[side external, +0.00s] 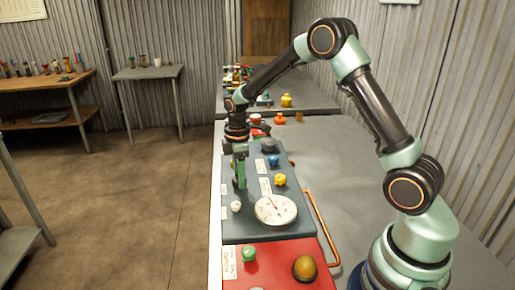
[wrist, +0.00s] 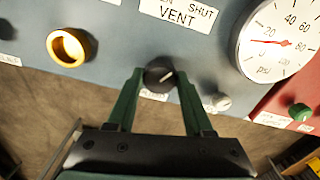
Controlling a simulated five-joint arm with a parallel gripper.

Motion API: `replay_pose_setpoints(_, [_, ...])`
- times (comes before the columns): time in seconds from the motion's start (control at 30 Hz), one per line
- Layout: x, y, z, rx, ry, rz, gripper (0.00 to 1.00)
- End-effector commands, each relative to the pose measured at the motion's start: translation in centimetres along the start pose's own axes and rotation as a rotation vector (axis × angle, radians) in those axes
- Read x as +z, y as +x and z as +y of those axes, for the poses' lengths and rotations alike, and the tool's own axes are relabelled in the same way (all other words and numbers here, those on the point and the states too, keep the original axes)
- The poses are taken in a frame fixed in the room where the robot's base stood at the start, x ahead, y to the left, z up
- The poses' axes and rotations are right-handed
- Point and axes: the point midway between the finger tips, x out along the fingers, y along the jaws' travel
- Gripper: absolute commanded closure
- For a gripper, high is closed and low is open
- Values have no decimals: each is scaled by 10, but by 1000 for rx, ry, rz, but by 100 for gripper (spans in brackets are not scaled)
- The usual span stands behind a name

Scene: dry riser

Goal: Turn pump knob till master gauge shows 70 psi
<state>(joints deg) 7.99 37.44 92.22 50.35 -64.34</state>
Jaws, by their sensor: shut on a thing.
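A black knob (wrist: 159,74) with a white pointer line sits on the grey-blue panel in the wrist view. A label below it is partly hidden. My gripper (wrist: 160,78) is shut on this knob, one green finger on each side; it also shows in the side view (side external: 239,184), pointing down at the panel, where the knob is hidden. A round white psi gauge (wrist: 284,62) is at the right, cut off by the frame. Its red needle seems to lie between 0 and 20. The gauge also shows in the side view (side external: 276,216).
A brass-rimmed knob (wrist: 68,47) is left of the black knob and a small white knob (wrist: 217,103) is right of it. A red panel (side external: 290,255) with a green knob (side external: 249,254) adjoins the grey-blue panel (side external: 238,222). A copper pipe (side external: 321,228) runs along its right edge.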

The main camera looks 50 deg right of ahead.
Motion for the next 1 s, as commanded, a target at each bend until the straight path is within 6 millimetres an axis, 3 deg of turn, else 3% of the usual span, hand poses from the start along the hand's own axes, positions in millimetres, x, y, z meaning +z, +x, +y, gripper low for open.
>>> replay_pose_setpoints(1.0, [0,-2,-1,0,965,0,100])
